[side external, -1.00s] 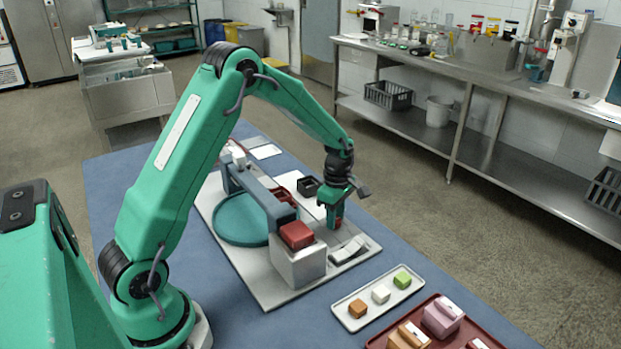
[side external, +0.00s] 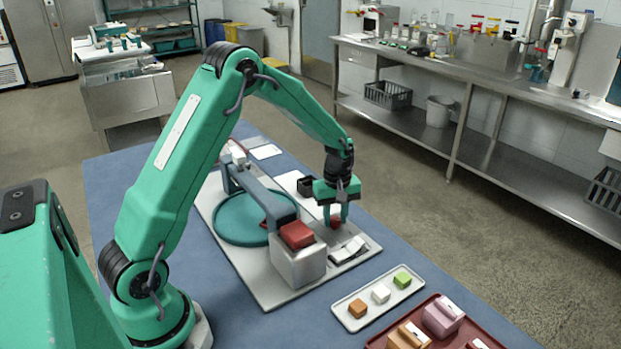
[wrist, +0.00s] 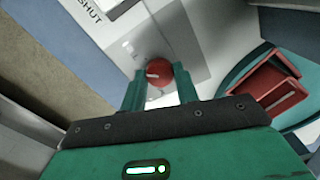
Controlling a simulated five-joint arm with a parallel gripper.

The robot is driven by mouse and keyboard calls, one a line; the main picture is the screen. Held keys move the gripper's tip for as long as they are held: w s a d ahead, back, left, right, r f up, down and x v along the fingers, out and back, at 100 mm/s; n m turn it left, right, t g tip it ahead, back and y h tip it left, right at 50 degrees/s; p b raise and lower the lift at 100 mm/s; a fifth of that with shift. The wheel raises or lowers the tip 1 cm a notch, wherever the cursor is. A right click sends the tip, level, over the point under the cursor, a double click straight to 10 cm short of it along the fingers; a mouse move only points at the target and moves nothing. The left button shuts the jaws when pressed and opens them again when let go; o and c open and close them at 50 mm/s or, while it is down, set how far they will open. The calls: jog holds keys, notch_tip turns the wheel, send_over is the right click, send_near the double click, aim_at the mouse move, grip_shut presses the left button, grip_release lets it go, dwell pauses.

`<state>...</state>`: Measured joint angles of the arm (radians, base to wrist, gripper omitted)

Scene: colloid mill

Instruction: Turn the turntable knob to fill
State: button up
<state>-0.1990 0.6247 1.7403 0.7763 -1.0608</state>
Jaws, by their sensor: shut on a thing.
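The red round knob (wrist: 158,70) sits on a grey plate and has a small white mark pointing left in the wrist view. My gripper (wrist: 160,85) is shut on the knob, one finger on each side. In the side view, my gripper (side external: 337,216) points down at the red knob (side external: 335,223), partly hidden by the fingers. The teal turntable (side external: 232,225) lies left of the gripper, under a blue-grey beam. A red open box (wrist: 272,82) sits at the turntable's edge in the wrist view; in the side view the beam mostly hides it.
A grey block with a red top (side external: 297,236) stands left of the gripper. White flaps (side external: 348,250) lie just in front of it, and a black open box (side external: 306,186) behind. A white tray (side external: 378,297) holds coloured cubes. The word "SHUT" (wrist: 88,10) shows on a panel.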

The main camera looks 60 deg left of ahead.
aim_at(335, 220)
jog(key=shift+m, duration=2)
jog(key=o, duration=1)
jog(key=shift+c, duration=0.2)
jog(key=shift+r, duration=3.95)
